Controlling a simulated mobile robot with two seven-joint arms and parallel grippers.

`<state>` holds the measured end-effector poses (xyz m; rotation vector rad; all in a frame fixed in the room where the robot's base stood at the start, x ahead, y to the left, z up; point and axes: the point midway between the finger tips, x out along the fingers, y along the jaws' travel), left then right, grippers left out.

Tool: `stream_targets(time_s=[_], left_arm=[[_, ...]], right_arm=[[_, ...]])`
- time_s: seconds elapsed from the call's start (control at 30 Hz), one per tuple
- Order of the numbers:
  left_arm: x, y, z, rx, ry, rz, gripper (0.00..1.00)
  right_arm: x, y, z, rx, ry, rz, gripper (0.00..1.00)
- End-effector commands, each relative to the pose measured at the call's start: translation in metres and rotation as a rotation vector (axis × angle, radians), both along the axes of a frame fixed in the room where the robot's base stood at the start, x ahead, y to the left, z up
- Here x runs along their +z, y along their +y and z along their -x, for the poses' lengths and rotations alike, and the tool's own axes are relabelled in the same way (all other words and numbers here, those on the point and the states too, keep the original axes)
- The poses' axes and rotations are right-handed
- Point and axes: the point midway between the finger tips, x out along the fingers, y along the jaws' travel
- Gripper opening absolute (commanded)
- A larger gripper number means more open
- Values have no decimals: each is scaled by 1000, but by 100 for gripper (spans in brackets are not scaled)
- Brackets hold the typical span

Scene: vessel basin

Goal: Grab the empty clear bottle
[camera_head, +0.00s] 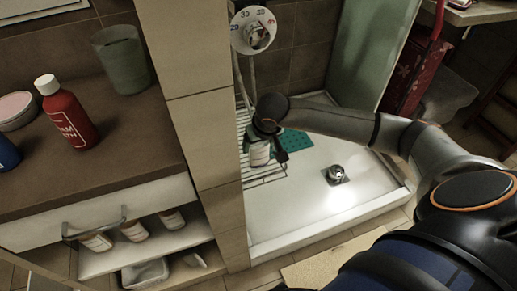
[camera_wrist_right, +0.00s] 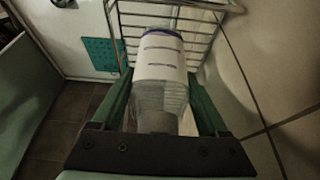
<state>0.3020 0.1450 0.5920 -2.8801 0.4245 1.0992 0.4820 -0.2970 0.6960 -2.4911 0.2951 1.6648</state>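A clear bottle with a white label and dark purple lines (camera_wrist_right: 160,60) lies between the fingers of my right gripper (camera_wrist_right: 160,85) in the wrist view. Its lower clear part is nearest the palm. The fingers are on both sides of it, very close, but I cannot tell if they touch it. In the head view the bottle (camera_head: 259,153) shows at the wire rack, just below my right gripper (camera_head: 266,143), which partly hides it. My left gripper is not in view.
The wire rack (camera_wrist_right: 175,18) is against the tiled wall. A teal mat (camera_head: 294,140) and a drain (camera_head: 336,174) are on the white shower tray (camera_head: 300,210). A red bottle (camera_head: 66,112) and a green cup (camera_head: 122,62) stand on the counter at left.

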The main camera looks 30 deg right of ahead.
Motion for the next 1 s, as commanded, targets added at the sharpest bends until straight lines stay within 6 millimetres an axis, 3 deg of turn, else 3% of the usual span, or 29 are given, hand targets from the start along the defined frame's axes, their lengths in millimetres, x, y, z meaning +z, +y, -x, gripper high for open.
stream_targets(time_s=[0.03,0.43,0.77,1.0], left_arm=[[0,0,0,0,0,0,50],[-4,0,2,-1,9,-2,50],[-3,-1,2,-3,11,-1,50],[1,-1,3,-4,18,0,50]], right_arm=[[0,0,0,0,0,0,66],[1,0,0,0,-1,0,23],[5,0,0,0,-2,0,23],[37,0,-1,1,-5,2,23]])
